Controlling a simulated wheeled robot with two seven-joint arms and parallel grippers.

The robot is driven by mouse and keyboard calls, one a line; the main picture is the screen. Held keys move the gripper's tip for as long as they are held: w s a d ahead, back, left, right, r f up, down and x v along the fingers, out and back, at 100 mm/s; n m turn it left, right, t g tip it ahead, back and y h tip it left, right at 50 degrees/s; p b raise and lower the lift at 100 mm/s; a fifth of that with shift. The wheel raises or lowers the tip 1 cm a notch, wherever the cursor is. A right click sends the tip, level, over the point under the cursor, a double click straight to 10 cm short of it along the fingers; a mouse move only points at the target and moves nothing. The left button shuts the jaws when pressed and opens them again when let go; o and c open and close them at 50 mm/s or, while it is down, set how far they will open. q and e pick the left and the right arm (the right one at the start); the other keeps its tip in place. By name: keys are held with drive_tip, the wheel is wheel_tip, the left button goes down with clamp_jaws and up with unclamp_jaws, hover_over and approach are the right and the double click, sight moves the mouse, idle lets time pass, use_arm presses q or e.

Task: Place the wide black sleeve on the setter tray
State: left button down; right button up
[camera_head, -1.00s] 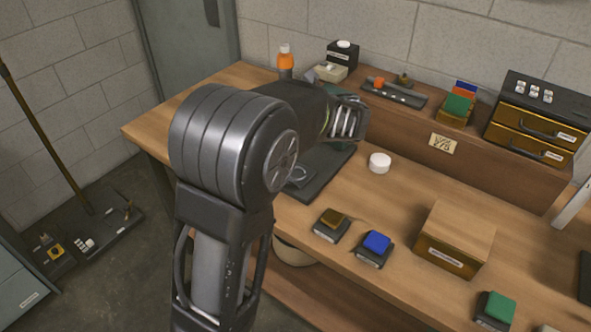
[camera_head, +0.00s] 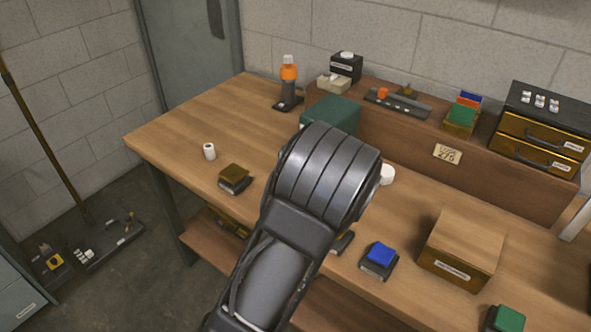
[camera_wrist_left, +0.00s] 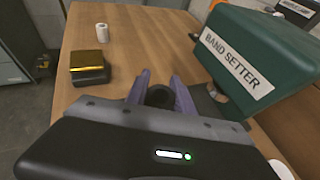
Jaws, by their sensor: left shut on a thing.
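My left gripper (camera_wrist_left: 160,88) shows its two purple fingers in the left wrist view. It is shut on a round black sleeve (camera_wrist_left: 160,97), which sits between the fingers. The green band setter (camera_wrist_left: 262,58) stands to the right of the fingers, with a dark surface below it, partly hidden by the right finger. I cannot tell whether that is the setter tray. In the head view the setter's green top (camera_head: 333,116) shows behind my left arm, which hides the gripper and sleeve. My right gripper is not in view.
A small white cylinder (camera_head: 209,151) and a brown-topped block (camera_head: 234,178) stand on the left of the bench (camera_head: 190,112). A blue-topped block (camera_head: 379,256) and a wooden box (camera_head: 461,245) are to the right. An orange-topped bottle (camera_head: 289,72) stands at the back.

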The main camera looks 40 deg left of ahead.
use_arm(q)
drive_tip(key=shift+f, duration=2)
drive_tip(key=shift+f+b, duration=0.1)
drive_tip(key=shift+b, duration=0.25)
drive_tip(key=c, duration=1.1)
unclamp_jaws()
drive_tip(key=v, duration=1.2)
drive_tip(key=shift+p, duration=0.3)
